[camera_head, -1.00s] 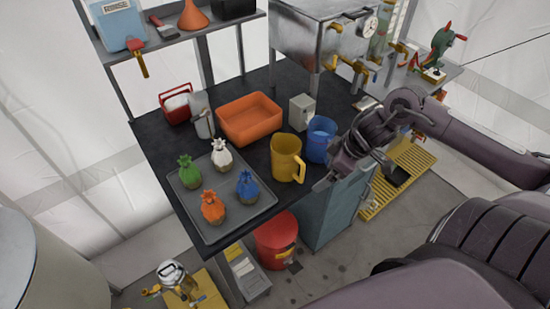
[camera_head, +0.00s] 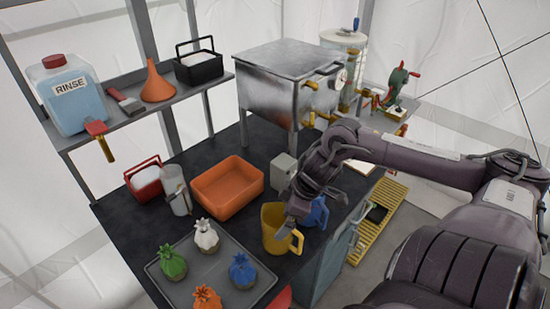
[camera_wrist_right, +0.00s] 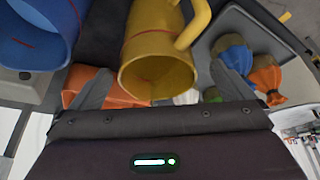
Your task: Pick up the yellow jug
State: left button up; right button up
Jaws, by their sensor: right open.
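The yellow jug (camera_head: 270,242) stands upright on the dark table, its handle toward the right. In the right wrist view the jug (camera_wrist_right: 158,40) shows its open round mouth, with its handle at the upper right. My right gripper (camera_head: 290,226) is over the jug in the head view and hides part of its rim. In the right wrist view the open fingers of my right gripper (camera_wrist_right: 160,72) point toward the jug, one on each side of its mouth. I cannot tell whether they touch it. My left gripper is not in view.
A blue jug (camera_head: 317,214) stands close beside the yellow one, partly behind my right gripper. A grey tray (camera_head: 247,296) with several colored pineapple-like items lies in front. An orange bin (camera_head: 229,188), a grey box (camera_head: 283,172) and a clear pitcher (camera_head: 177,190) stand behind.

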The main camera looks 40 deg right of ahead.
jog(key=shift+f, duration=0.45)
jog(key=shift+w+b+x, duration=0.2)
jog(key=shift+b+x, duration=0.5)
jog(key=shift+x, duration=1.9)
jog(key=shift+d, duration=0.15)
jog(key=c, duration=1)
